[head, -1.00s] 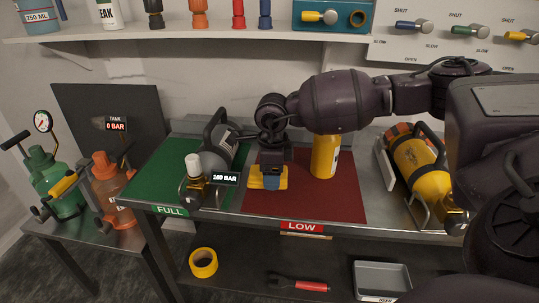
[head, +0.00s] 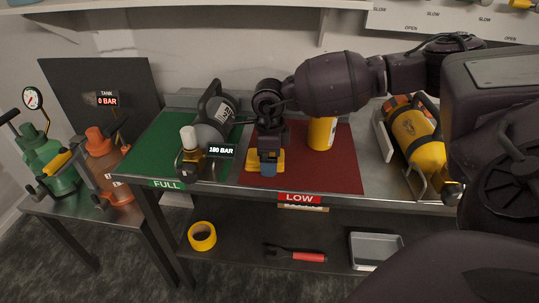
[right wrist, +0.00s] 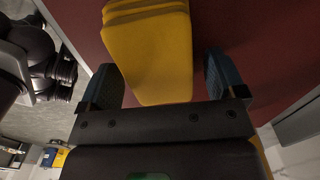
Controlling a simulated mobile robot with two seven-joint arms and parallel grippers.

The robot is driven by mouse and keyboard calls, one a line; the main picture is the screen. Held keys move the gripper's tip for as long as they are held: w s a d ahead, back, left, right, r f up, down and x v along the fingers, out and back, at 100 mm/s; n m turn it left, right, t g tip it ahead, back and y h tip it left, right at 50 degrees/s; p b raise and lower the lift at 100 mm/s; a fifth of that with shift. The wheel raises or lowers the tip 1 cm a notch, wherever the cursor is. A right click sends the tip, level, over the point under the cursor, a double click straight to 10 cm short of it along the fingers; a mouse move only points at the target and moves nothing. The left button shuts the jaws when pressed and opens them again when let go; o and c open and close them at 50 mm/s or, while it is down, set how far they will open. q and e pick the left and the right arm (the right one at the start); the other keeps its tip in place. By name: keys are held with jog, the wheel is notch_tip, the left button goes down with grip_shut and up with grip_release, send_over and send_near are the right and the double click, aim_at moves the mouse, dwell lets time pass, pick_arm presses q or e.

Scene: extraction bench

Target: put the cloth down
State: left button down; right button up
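The folded yellow cloth (head: 252,160) lies at the left side of the red mat marked LOW (head: 340,175). It also shows in the right wrist view (right wrist: 150,50), over the red mat. My right gripper (head: 268,168) is above the cloth, pointing down. In the right wrist view its two blue fingers (right wrist: 165,80) stand apart on either side of the cloth, with a gap by the right finger. The gripper looks open, and its palm and fingers hide part of the cloth. My left gripper is not in view.
A grey cylinder (head: 213,122) with a 180 BAR tag is close to the left on the green FULL mat (head: 152,155). A yellow canister (head: 321,134) stands behind right on the red mat. A yellow cylinder (head: 415,137) lies farther right. The red mat's front right is clear.

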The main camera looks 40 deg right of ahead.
jog(key=shift+f, duration=0.1)
jog(key=r, duration=0.2)
jog(key=r+p, duration=0.1)
jog(key=r, duration=0.2)
jog(key=shift+w+a+r, duration=0.15)
jog(key=shift+w+r, duration=0.05)
jog(key=shift+r, duration=0.15)
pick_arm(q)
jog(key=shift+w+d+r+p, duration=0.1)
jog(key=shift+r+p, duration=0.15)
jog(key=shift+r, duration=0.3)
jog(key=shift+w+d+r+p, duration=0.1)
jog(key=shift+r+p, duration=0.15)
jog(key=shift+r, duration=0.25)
pick_arm(e)
notch_tip(320, 180, up, 5)
jog(key=shift+r, duration=0.15)
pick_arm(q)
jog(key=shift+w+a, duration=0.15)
